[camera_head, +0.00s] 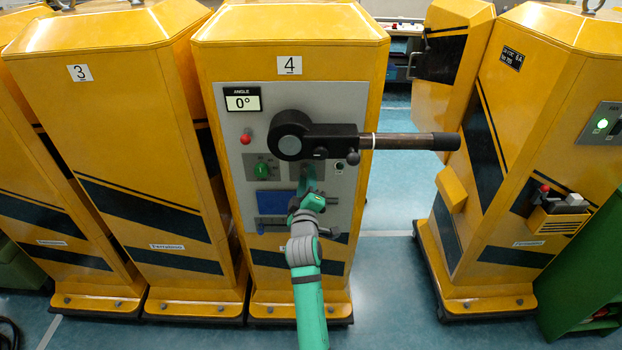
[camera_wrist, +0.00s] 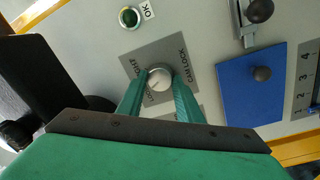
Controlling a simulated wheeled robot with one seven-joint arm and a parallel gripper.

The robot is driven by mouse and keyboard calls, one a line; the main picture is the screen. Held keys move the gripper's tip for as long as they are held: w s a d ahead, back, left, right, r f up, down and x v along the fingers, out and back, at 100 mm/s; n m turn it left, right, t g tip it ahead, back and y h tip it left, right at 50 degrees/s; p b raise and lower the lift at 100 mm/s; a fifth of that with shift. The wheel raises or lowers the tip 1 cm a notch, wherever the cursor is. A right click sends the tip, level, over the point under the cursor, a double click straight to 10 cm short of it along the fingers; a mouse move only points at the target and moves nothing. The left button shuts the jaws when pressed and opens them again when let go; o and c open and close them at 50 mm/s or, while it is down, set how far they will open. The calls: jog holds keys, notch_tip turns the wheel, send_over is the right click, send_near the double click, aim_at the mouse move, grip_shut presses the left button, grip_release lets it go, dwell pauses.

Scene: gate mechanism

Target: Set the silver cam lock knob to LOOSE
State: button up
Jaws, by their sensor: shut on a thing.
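The silver cam lock knob (camera_wrist: 159,79) is round and sits on a grey plate (camera_wrist: 178,46) marked CAM LOCK. My gripper (camera_wrist: 161,87) has its green fingertips on either side of the knob and is shut on it. Lettering on the left of the plate is partly covered by a finger, and I cannot read for sure where the knob points. In the head view my gripper (camera_head: 308,190) is at the panel of cabinet 4, below the black lever, and it hides the knob.
A black lever with a long bar (camera_head: 390,141) sticks out right above my gripper. The angle display (camera_head: 242,99) reads 0°. An OK light (camera_wrist: 129,17) is dark.

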jog(key=shift+d+n, duration=0.2)
jog(key=shift+n, duration=1.6)
jog(key=shift+w+a+n, duration=0.1)
jog(key=shift+n, duration=0.2)
jog(key=o, duration=1)
jog(key=shift+a, duration=0.1)
jog(key=shift+o, duration=0.2)
jog(key=s, duration=1.1)
jog(key=shift+f, duration=0.4)
